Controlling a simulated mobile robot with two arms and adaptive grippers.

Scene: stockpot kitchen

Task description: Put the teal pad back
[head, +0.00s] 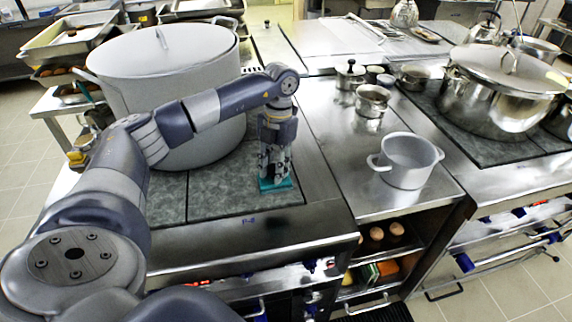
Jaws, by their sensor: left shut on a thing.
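The teal pad (275,185) is at the fingertips of my left gripper (274,172), low over the dark stove plate (230,195). My left gripper points down and is shut on the pad, covering part of it. I cannot tell whether the pad touches the plate. My right gripper is not in view.
A large lidded stockpot (165,75) stands left of my left gripper, behind my left arm. A grey pot (408,160) stands on the steel counter (345,190) to the right. Smaller pans (372,100) stand behind it, and a shiny lidded pot (495,95) is at far right.

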